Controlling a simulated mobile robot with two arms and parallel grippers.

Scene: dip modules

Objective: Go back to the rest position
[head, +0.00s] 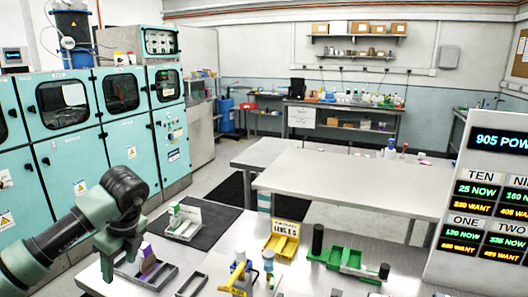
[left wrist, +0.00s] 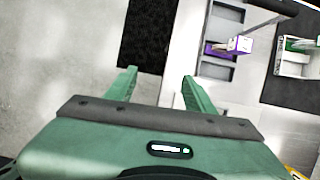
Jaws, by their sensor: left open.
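My left gripper (head: 120,262) hangs from my green arm at the lower left of the head view, beside the near table's left end. In the left wrist view its two green fingers (left wrist: 158,92) are spread apart with nothing between them. Below and beyond them are the grey floor, a dark mat strip and the table's edge. A grey tray with a purple module (head: 150,265) lies just right of the gripper; the purple module also shows in the left wrist view (left wrist: 238,45). My right gripper is in neither view.
The near table also carries a tray with a green-and-white module (head: 183,222), a yellow bin (head: 281,246), a yellow-handled tool (head: 238,278) and a green fixture (head: 347,262). A display panel (head: 484,200) stands at right. The white table (head: 350,183) behind is mostly clear.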

